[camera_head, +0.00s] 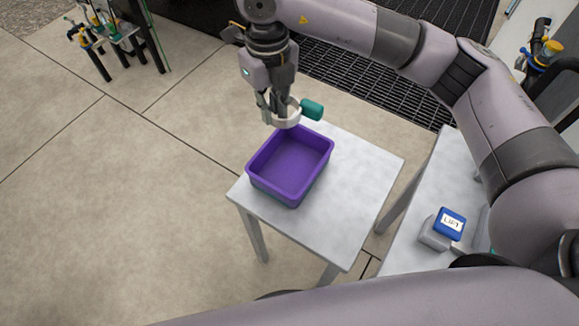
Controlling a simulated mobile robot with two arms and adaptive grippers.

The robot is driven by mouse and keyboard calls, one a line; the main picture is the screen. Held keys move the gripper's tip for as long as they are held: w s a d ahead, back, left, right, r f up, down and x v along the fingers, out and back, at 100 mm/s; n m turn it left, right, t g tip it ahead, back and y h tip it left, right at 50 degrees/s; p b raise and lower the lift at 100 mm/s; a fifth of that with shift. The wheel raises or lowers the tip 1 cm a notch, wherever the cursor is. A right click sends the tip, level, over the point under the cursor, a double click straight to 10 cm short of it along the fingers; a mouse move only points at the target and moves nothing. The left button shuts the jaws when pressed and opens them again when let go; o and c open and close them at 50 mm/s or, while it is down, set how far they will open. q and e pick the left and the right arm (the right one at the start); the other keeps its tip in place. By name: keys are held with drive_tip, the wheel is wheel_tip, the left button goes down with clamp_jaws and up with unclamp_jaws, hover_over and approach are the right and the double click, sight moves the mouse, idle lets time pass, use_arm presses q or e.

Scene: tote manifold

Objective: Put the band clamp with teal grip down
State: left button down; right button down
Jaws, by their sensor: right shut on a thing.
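The band clamp (287,122) is a pale ring with a teal grip (312,110) that sticks out to the right. My right gripper (277,112) points down and is shut on the band clamp. It holds the clamp at the far edge of the purple tote (257,180), seen just above the rim in the picture. I cannot tell whether the clamp touches the tote or the table. The tote looks empty inside and stands on a small grey table (350,190). My left gripper is not in view.
The grey table has bare room right of the tote. A second grey table (405,255) at the right holds a grey block with a blue top labelled LIFT (450,223). Pipework with yellow and teal parts (103,32) stands at the far left.

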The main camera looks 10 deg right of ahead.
sight(277, 172)
wheel_tip(277, 172, down, 20)
drive_tip(key=shift+f+p, duration=0.1)
drive_tip(key=shift+p, duration=0.95)
drive_tip(key=shift+f, duration=0.1)
drive_tip(key=c, duration=1.6)
unclamp_jaws()
drive_tip(key=shift+r, duration=0.2)
